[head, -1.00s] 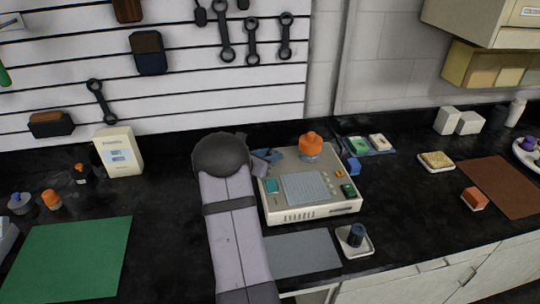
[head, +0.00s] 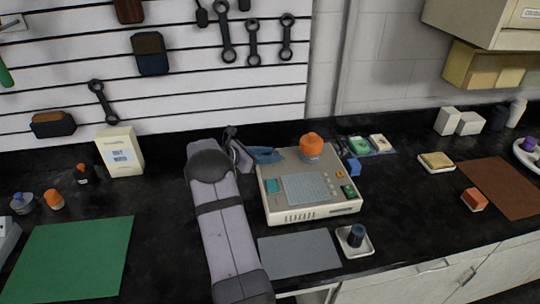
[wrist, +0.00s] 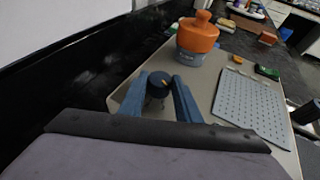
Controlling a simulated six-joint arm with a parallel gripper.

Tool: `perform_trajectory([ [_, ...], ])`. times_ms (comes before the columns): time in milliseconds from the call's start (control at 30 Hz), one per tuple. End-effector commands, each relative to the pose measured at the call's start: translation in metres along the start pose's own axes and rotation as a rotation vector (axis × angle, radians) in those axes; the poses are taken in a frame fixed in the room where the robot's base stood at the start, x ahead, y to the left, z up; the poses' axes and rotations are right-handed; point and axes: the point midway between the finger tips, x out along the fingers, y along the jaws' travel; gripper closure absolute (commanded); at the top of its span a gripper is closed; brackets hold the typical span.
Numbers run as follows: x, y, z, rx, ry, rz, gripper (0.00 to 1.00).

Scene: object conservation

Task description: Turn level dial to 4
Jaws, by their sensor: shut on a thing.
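In the head view my gripper (head: 266,156) is over the device's back left corner, and the dial is hidden there. I cannot read any scale numbers around the dial.
An orange-topped jar (head: 311,147) stands on the device close to the right of my gripper; it also shows in the wrist view (wrist: 198,38). A perforated plate (head: 303,188) lies on the device's top. A grey mat (head: 300,253) lies in front.

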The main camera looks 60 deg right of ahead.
Motion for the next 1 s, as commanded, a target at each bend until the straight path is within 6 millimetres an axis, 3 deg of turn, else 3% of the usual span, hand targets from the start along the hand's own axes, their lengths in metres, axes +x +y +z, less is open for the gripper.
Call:
perform_trajectory([
  [400,0.0005,0.003,-0.0013,0.054,0.0,-0.131,0.92],
  [1000,0.0002,0.0029,0.0006,0.065,-0.002,-0.161,0.92],
])
